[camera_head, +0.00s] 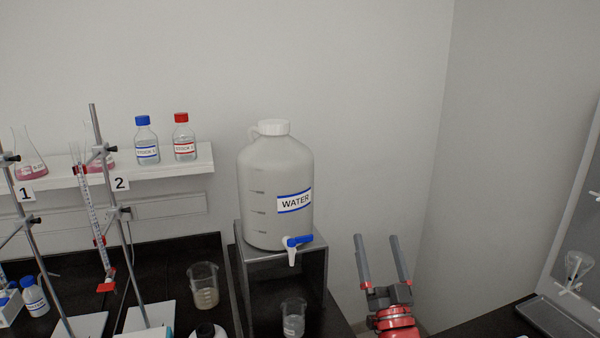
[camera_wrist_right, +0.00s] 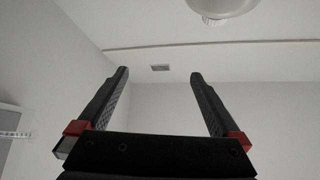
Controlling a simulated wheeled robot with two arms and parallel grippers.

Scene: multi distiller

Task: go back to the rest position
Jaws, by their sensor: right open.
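My right gripper (camera_head: 382,262) stands to the right of the metal stand, pointing up, with its two grey fingers apart and nothing between them. In the right wrist view the same gripper (camera_wrist_right: 160,90) is open and empty, with the ceiling and a wall behind it. My left gripper is in neither view.
A white water carboy (camera_head: 262,190) with a blue tap sits on a metal stand (camera_head: 325,275), above a beaker (camera_head: 293,318). Another beaker (camera_head: 204,287) is on the black bench. Burette stands are at left, bottles on a shelf (camera_head: 200,161). A drying rack (camera_head: 545,312) is at right.

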